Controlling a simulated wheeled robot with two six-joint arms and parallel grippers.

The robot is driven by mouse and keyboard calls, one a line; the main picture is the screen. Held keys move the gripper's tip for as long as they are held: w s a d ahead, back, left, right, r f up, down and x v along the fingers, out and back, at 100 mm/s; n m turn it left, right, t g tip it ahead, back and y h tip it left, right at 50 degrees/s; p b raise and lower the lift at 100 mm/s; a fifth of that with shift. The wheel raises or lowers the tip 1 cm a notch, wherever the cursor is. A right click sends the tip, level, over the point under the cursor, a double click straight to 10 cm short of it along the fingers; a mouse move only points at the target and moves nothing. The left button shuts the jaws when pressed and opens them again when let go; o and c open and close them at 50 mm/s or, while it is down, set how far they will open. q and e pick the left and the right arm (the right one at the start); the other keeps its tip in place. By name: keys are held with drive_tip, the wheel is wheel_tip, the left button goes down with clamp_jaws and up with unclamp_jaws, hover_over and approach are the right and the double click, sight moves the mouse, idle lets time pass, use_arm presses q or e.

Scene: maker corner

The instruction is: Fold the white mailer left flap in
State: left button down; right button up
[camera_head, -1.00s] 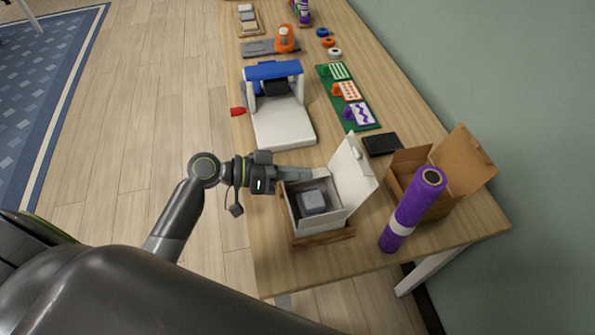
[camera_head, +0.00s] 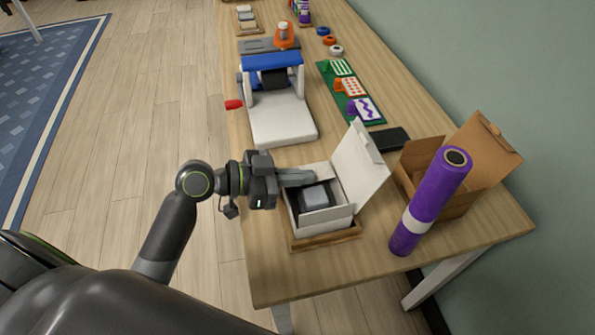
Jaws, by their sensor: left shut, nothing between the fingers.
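The white mailer (camera_head: 327,222) stands on a wooden tray (camera_head: 325,240) near the table's front edge. Its lid (camera_head: 358,168) stands open on the right side. A small grey box (camera_head: 314,197) sits inside. My left gripper (camera_head: 310,179) comes in from the left, with its shut, empty fingers over the mailer's far left edge. The fingers and wrist hide part of that edge, so I cannot tell the left flap's exact angle or whether they touch it. My right gripper is not in view.
A purple roll (camera_head: 430,200) stands right of the mailer, before an open brown carton (camera_head: 460,203). A black flat item (camera_head: 389,139) lies behind the lid. A white and blue machine (camera_head: 282,118) stands farther back. Bare table lies left of the tray.

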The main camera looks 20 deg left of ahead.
use_arm(q)
drive_tip(key=shift+s+f+b, duration=0.1)
drive_tip(key=shift+f+b, duration=0.1)
drive_tip(key=shift+b, duration=0.25)
drive_tip(key=shift+m, duration=0.3)
